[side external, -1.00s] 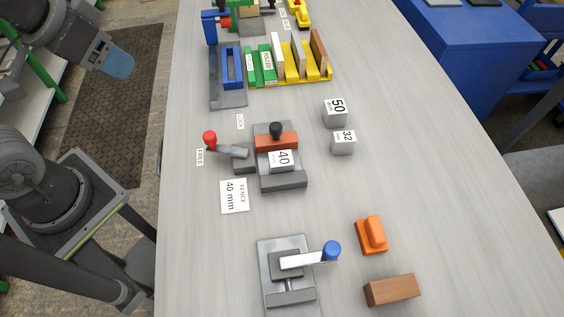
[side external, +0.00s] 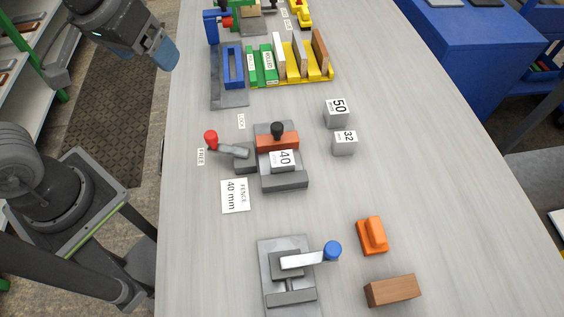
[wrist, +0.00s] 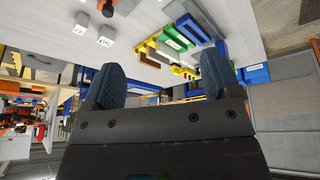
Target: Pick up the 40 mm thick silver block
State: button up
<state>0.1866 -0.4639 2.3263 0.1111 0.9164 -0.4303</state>
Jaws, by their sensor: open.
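The silver block marked 40 (side external: 282,160) sits in the fence fixture, between the orange bar (side external: 277,141) with a black knob and the grey front bar (side external: 284,183). Two other silver blocks, marked 50 (side external: 336,112) and 32 (side external: 344,143), stand on the table to its right. My gripper (side external: 160,48) is high at the upper left, off the table's left edge and far from the blocks. In the wrist view my gripper (wrist: 160,82) shows two blue-padded fingers spread apart with nothing between them.
A red-knobbed lever (side external: 211,137) stands left of the fixture. A blue-knobbed clamp (side external: 333,250), an orange piece (side external: 371,235) and a brown block (side external: 392,290) lie nearer. A yellow rack (side external: 318,76) with upright boards stands behind. The table's right side is clear.

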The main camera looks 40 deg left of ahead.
jog(key=w+d+f+n+g+y, duration=0.1)
jog(key=w+d+f+n, duration=0.4)
jog(key=d, duration=0.6)
jog(key=n+y, duration=0.2)
send_near(282, 159)
jog(key=x, duration=1.2)
jog(key=shift+f, duration=0.3)
jog(key=shift+c, duration=0.3)
jog(key=c, duration=1.1)
jog(key=shift+r, duration=0.1)
